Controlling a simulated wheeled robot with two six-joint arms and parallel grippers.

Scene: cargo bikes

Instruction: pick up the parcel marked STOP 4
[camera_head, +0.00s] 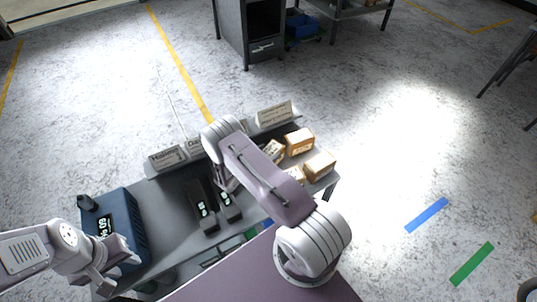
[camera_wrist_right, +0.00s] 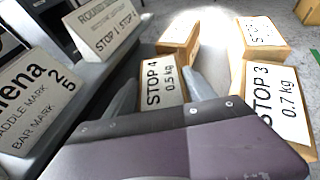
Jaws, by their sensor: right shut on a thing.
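The parcel marked STOP 4, 0.5 kg (camera_wrist_right: 163,88) is a small brown box with a white label in the right wrist view. My right gripper (camera_wrist_right: 160,92) has one finger on each side of it and is shut on it. In the head view my right arm covers that gripper, and I cannot tell for certain which of the boxes there is STOP 4. My left gripper (camera_head: 120,274) is at the lower left, near the blue device; its fingers look apart and empty.
The STOP 3, 0.7 kg parcel (camera_wrist_right: 283,103) stands close on the right. More parcels (camera_head: 299,141) stand on the grey bench (camera_head: 165,190). A blue device with a display (camera_head: 123,222) and dark handsets (camera_head: 202,207) occupy the bench's left and middle.

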